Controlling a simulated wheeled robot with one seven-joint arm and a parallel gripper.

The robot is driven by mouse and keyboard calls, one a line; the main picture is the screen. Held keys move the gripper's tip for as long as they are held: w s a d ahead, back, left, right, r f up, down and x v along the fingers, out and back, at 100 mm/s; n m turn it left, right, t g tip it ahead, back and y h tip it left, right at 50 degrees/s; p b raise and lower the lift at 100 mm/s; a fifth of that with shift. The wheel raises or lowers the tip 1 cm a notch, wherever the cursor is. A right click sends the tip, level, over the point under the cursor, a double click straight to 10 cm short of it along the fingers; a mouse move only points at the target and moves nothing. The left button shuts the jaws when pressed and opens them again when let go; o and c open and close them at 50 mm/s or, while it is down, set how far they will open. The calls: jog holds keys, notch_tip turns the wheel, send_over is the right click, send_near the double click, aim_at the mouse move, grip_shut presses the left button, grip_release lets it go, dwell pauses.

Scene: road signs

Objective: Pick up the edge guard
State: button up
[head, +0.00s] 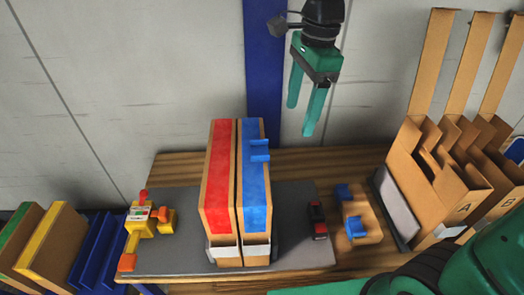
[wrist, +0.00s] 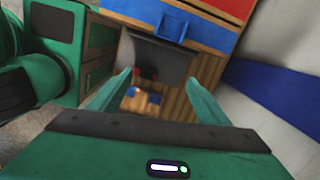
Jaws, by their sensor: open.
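Several small blue bracket-like pieces look like edge guards. One blue guard (head: 260,150) sits on the top right edge of a blue-topped box (head: 253,190); it also shows in the wrist view (wrist: 171,27). Two more blue pieces, one behind (head: 343,191) and one in front (head: 355,228), sit on a small wooden block (head: 368,222) to the right. My green gripper (head: 301,118) hangs open and empty, above and to the right of the guard on the box. In the wrist view the small block lies between my fingertips (wrist: 158,77), well below them.
A red-topped box (head: 217,185) stands beside the blue-topped one on a grey mat (head: 180,210). A yellow and red tool (head: 147,222) lies left, a small red and black item (head: 318,220) right. Tall cardboard holders (head: 440,180) stand at the right, upright panels (head: 45,240) at the left.

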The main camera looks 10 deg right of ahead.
jog(key=a+r+m, duration=0.1)
jog(key=a+m, duration=0.1)
jog(key=a, duration=0.6)
send_over(259, 152)
jog(key=f, duration=0.5)
jog(key=shift+s+d, duration=0.1)
jog(key=shift+d, duration=0.15)
jog(key=shift+f, duration=2.85)
jog(key=shift+c, duration=0.3)
jog(key=c, duration=1.1)
